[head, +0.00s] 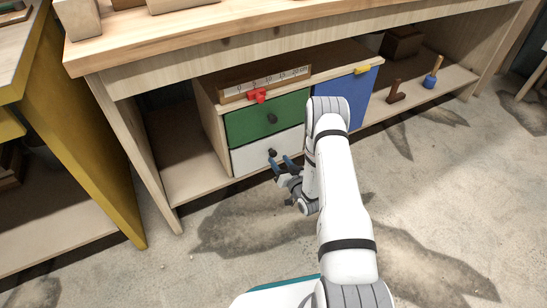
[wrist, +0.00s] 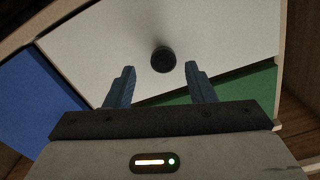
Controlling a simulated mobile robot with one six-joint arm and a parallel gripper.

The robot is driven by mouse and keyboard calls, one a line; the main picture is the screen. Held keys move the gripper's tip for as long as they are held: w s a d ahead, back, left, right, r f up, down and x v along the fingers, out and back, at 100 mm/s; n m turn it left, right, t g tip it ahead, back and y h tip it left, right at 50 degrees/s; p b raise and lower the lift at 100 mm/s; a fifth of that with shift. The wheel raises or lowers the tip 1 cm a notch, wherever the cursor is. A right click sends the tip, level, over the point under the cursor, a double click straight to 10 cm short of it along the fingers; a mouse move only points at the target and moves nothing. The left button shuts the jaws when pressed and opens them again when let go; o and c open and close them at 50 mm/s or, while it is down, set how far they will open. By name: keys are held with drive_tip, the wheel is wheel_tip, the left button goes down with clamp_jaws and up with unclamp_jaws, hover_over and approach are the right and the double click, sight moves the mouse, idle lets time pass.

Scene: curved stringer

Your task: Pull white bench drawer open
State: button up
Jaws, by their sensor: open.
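The white drawer (head: 254,155) is the lower drawer of a small unit under the wooden bench. It has a round black knob (head: 272,153). My gripper (head: 281,164) is open in front of the drawer, close to the knob. In the wrist view the white drawer front (wrist: 215,32) fills the upper middle, and its black knob (wrist: 163,59) lies between and beyond the fingertips of my gripper (wrist: 159,73). The fingers do not appear to touch the knob. The drawer front looks flush with the unit.
A green drawer (head: 250,122) with a dark knob is directly above. A blue door (head: 362,97) is to the right. A red object (head: 257,96) and a numbered strip are above the green drawer. A yellow cabinet (head: 75,120) stands at left. Floor in front is clear.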

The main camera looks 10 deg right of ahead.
sight(274, 155)
drive_tip(key=shift+a+b+x, duration=0.2)
drive_tip(key=shift+b+x, duration=0.25)
drive_tip(key=shift+x, duration=1.45)
drive_tip(key=shift+s+r, duration=0.1)
clamp_jaws()
